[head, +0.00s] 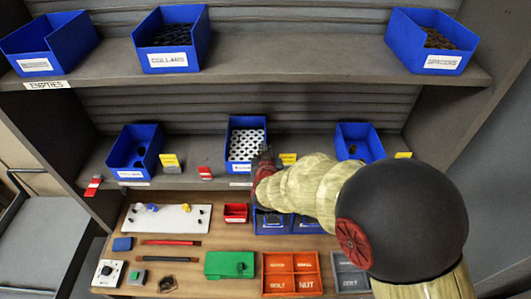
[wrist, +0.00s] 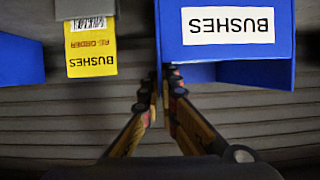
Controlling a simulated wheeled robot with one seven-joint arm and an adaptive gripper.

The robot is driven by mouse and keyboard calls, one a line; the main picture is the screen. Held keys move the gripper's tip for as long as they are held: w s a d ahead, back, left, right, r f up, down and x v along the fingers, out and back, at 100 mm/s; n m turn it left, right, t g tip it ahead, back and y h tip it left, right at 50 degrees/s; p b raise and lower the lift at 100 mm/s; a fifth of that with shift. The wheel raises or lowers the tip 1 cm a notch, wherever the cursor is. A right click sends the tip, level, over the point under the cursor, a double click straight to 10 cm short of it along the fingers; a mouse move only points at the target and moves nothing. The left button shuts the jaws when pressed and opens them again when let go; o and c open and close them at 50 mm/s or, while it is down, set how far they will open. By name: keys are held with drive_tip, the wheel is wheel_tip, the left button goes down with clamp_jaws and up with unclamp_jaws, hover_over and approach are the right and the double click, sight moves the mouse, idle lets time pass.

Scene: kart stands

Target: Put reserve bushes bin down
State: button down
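The blue bushes bin (head: 231,143), full of pale rings, is at the middle of the middle shelf. My gripper (head: 262,158) is at its right-hand wall. In the wrist view, which is upside down, the bin (wrist: 172,30) shows its white BUSHES label. There my gripper (wrist: 162,72) has its fingertips close together, one on each side of the wall's edge, and looks shut on it. The bin looks upright. Whether its base touches the shelf (head: 206,184) is hidden.
A yellow BUSHES re-order card (head: 288,159) is right of the bin. Blue bins stand at the shelf's left (head: 134,146) and right (head: 358,142). Below is a workbench (head: 205,262) with trays and a white board (head: 168,217). Bins line the upper shelf (head: 300,62).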

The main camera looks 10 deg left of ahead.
drive_tip(key=shift+f, duration=0.7)
drive_tip(key=shift+f, duration=0.2)
drive_tip(key=c, duration=2)
unclamp_jaws()
drive_tip(key=shift+f, duration=0.1)
drive_tip(key=shift+c, duration=0.2)
drive_tip(key=shift+r, duration=0.2)
drive_tip(key=b+v, duration=0.1)
drive_tip(key=v, duration=1.1)
drive_tip(key=shift+d, duration=0.1)
